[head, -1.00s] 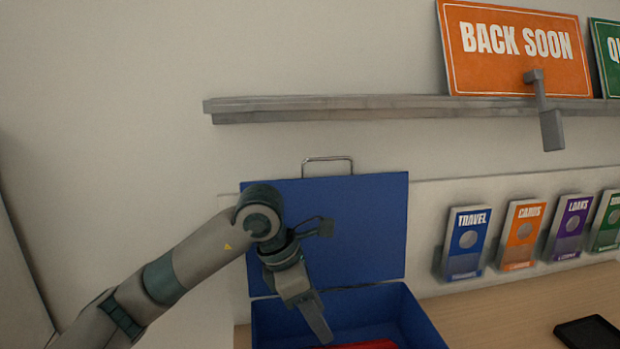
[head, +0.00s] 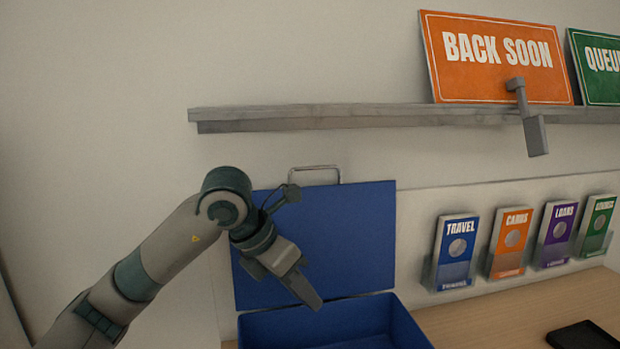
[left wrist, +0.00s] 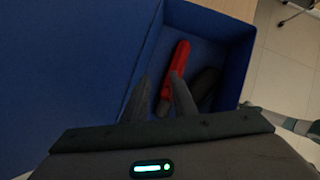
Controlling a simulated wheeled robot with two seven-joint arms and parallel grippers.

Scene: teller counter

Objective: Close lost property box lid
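The blue lost property box (head: 395,325) stands open at the bottom of the head view. Its blue lid (head: 350,240) stands upright against the wall, with a metal handle (head: 315,170) on its top edge. My left gripper (head: 300,293) is in front of the lid, near its lower edge and above the box. In the left wrist view its two fingers (left wrist: 160,80) are apart with nothing between them. A red item (left wrist: 178,65) and a dark item (left wrist: 204,88) lie inside the box there. My right gripper is not in view.
A grey shelf (head: 340,118) with an orange sign (head: 500,85) and a green sign (head: 603,70) runs above. A grey bracket-like object (head: 533,125) hangs before it. Leaflet holders (head: 450,270) stand right of the box. A dark tray (head: 583,336) lies on the counter (head: 510,315).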

